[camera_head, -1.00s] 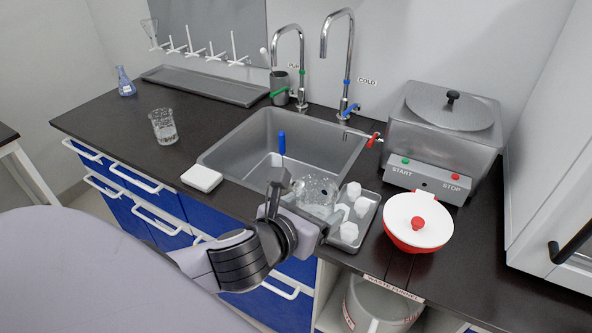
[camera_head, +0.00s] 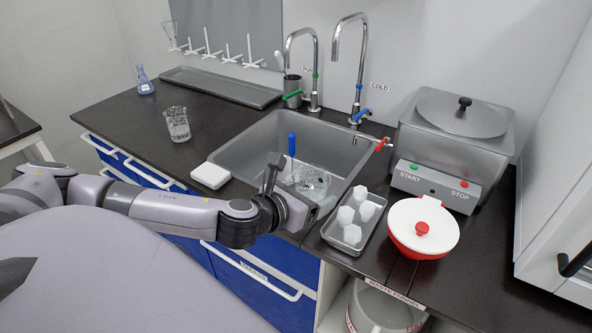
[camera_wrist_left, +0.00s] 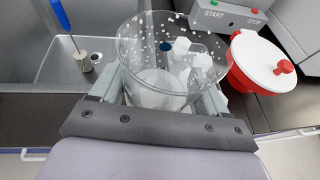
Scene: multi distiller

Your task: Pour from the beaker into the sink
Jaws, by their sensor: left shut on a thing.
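My left gripper (camera_head: 291,198) is shut on a clear glass beaker (camera_head: 313,181), held at the sink's front right corner. In the left wrist view the beaker (camera_wrist_left: 160,85) sits between the two fingers (camera_wrist_left: 165,95). White specks show on its glass; I cannot tell how much it holds. The steel sink (camera_head: 250,142) lies behind and left of the gripper, and it also shows at the left of the wrist view (camera_wrist_left: 105,62). A blue-handled brush (camera_head: 292,145) stands in the sink. My right gripper is not in view.
A tray of white pieces (camera_head: 333,232) and a red bowl with white lid (camera_head: 405,212) stand right of the gripper. Two taps (camera_head: 316,80) rise behind the sink. A second beaker (camera_head: 177,124) and a white block (camera_head: 210,175) stand left, with clear counter between.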

